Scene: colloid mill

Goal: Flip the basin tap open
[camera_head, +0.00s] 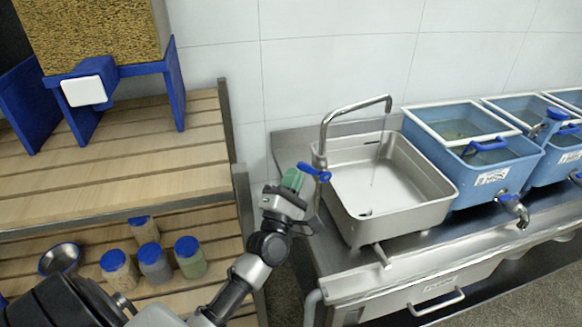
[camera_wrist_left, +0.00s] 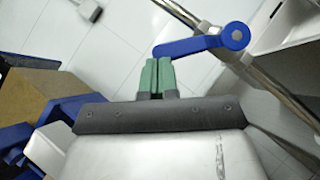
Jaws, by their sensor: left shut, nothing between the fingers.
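The basin tap is a curved steel pipe (camera_head: 326,125) at the left side of a steel basin (camera_head: 440,193). Its blue lever (camera_head: 315,172) sits low on the pipe; in the left wrist view the lever (camera_wrist_left: 203,46) lies across the top middle, its round end at the right by the pipe (camera_wrist_left: 275,85). A thin stream seems to fall from the spout into the basin. My left gripper (camera_head: 293,179), with green fingers, is just left of the lever. In the left wrist view its fingertips (camera_wrist_left: 158,62) are shut and empty, close beside the lever's free end. My right gripper is not visible.
Slatted wooden shelves (camera_head: 120,180) stand at the left, with several blue-lidded jars (camera_head: 155,263) and a metal bowl (camera_head: 60,259) below. Blue water tanks (camera_head: 465,160) with taps stand right of the basin. The tiled wall (camera_head: 335,60) is behind.

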